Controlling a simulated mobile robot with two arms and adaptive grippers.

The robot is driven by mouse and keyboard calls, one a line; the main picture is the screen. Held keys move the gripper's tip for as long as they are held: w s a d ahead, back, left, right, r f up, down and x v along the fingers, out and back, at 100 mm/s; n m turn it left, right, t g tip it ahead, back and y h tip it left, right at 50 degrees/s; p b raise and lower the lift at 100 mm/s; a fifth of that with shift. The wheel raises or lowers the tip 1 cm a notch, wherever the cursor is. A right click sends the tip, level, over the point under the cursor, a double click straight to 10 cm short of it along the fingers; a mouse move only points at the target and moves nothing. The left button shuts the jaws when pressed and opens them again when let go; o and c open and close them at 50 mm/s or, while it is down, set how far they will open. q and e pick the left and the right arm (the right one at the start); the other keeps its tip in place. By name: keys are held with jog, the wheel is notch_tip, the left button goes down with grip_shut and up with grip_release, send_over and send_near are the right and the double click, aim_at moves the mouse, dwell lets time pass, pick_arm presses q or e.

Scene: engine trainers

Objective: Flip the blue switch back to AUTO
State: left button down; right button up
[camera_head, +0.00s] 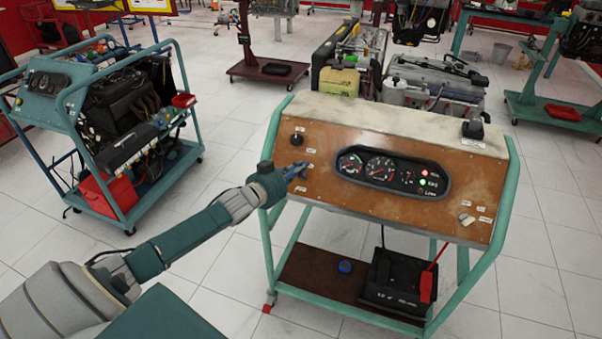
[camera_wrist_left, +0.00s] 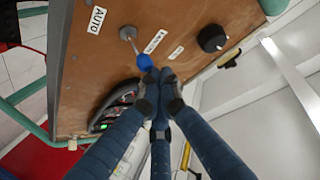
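The blue switch (camera_wrist_left: 145,62) is a metal lever with a round blue knob on the brown panel. In the left wrist view, the white AUTO label (camera_wrist_left: 97,20) is to the left of its base. The lever leans down and right, away from AUTO, beside a second label (camera_wrist_left: 155,41). My left gripper (camera_wrist_left: 161,84) has its blue-grey fingers bunched together, with nothing seen between them. Its tips are just below the knob; I cannot tell whether they touch. In the head view, the left gripper (camera_head: 300,168) is at the panel's left part and hides the switch. My right gripper is not in view.
The panel (camera_head: 340,120) also carries a gauge cluster (camera_head: 390,170) with lit lamps and a black knob (camera_head: 297,139). A green tube frame (camera_head: 515,190) holds it, with a battery (camera_head: 395,283) below. Another engine trainer (camera_head: 120,120) stands at left. Open tiled floor lies between.

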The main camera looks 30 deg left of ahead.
aim_at(297, 180)
pick_arm(q)
jog(key=s+d+f+m+t+b, duration=0.1)
jog(key=s+f+t+b, duration=0.2)
jog(key=s+b, duration=0.6)
jog(key=shift+s+d+t, duration=0.2)
jog(key=shift+s+t, duration=0.5)
jog(key=shift+t, duration=0.1)
jog(key=shift+f, duration=0.15)
dwell(0.4)
